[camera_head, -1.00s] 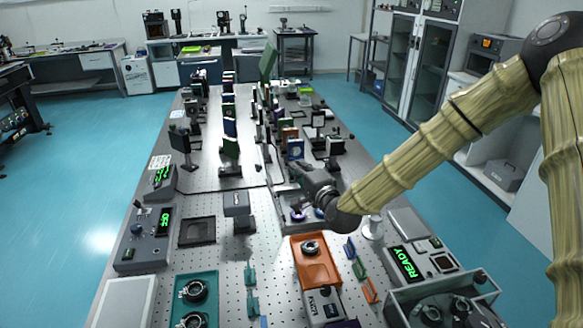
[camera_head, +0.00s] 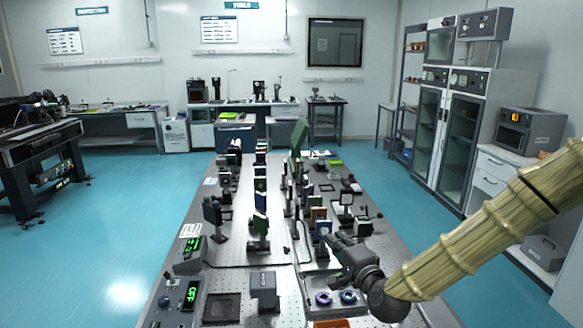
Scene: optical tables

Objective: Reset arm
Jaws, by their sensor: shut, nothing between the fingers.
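My arm comes in from the right in the head view, and my gripper (camera_head: 338,246) is at its end over the right side of the long optical table (camera_head: 225,258). The gripper points away from me and to the left. Its fingers are small and dark in the picture, and they look shut with nothing held. It is near the upright optics mounts, and I cannot tell its exact height above the table.
A control box with a green display (camera_head: 190,295) is at the front left. Blue floor (camera_head: 115,260) is clear on the left. Glass-door cabinets (camera_head: 462,135) stand at the right.

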